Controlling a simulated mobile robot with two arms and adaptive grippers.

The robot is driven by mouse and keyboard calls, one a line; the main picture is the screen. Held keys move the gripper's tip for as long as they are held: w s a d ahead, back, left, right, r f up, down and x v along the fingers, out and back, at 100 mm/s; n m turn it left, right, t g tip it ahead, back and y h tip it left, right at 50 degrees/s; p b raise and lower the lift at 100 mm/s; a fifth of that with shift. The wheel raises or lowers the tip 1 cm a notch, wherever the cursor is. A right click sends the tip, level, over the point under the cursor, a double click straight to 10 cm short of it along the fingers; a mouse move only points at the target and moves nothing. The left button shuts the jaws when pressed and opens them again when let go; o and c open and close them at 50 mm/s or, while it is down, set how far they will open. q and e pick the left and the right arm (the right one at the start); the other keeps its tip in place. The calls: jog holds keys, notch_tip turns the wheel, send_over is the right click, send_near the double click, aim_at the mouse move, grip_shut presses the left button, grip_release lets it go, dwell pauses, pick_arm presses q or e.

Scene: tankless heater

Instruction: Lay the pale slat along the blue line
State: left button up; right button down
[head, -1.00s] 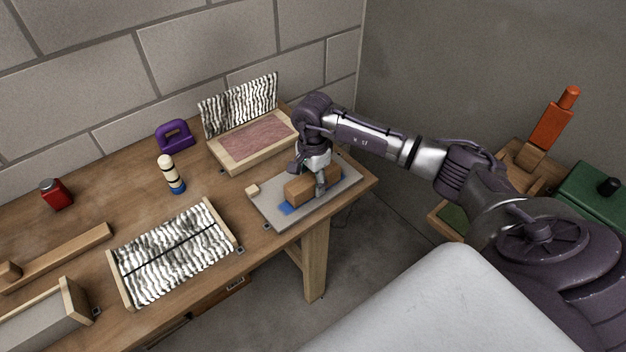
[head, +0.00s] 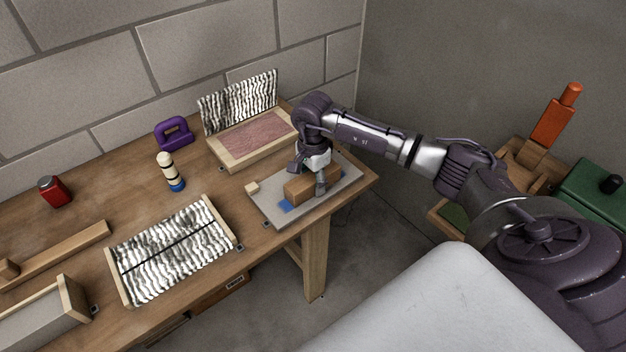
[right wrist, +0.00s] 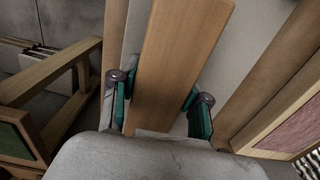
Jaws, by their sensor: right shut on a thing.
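My right gripper (head: 320,186) is at the grey board (head: 270,211) on the right end of the workbench. It is shut on a light brown wooden slat (head: 298,187), which is low over or on the board; I cannot tell if it touches. In the right wrist view the slat (right wrist: 178,55) runs lengthwise between the green-padded fingers (right wrist: 160,108). A blue patch (head: 287,206) on the board, probably part of the blue line, shows at the slat's near left end; the rest is hidden. My left gripper is not in view.
A small pale block (head: 252,187) sits at the board's left edge. Behind is an open box (head: 230,162) with a pink inside. The bench's front edge is close.

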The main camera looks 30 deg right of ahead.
aim_at(313, 175)
jog(key=shift+f, duration=0.1)
jog(key=shift+c, duration=2.4)
grip_release()
notch_tip(313, 175, up, 12)
jog(key=shift+r, duration=0.1)
